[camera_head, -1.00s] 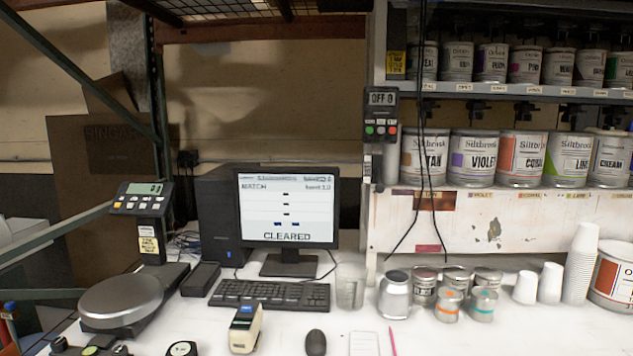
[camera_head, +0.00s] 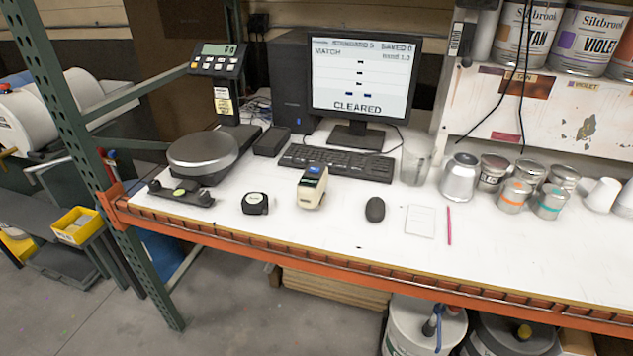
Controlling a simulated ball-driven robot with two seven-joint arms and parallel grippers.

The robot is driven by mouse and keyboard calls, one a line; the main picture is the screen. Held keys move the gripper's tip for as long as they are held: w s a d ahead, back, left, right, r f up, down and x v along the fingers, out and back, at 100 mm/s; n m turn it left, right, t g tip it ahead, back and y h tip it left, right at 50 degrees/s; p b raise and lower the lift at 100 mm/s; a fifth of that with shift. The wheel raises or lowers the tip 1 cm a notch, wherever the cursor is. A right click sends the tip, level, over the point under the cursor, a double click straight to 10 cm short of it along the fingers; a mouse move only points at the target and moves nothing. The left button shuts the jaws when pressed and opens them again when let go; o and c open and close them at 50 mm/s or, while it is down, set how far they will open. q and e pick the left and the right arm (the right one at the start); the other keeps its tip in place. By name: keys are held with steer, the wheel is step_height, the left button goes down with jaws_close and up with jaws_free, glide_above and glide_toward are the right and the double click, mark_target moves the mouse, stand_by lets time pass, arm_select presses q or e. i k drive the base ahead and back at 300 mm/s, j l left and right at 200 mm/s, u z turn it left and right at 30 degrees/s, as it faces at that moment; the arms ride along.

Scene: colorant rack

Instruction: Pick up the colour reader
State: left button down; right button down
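The colour reader (camera_head: 312,187) is a small cream hand-held device with a dark top and a lit blue screen. Neither of my grippers is in the head view.
The bench (camera_head: 330,232) has an orange front edge. A glass beaker (camera_head: 414,163) and several cans stand right. A green rack post (camera_head: 95,160) rises at left.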

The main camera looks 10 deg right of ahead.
mark_target(310, 191)
steer(key=i+j+z, duration=0.1)
steer(key=j, duration=0.25)
steer(key=i+j+z, duration=0.1)
steer(key=i+j, duration=0.15)
steer(key=i+j+z, duration=0.1)
steer(key=j, duration=0.35)
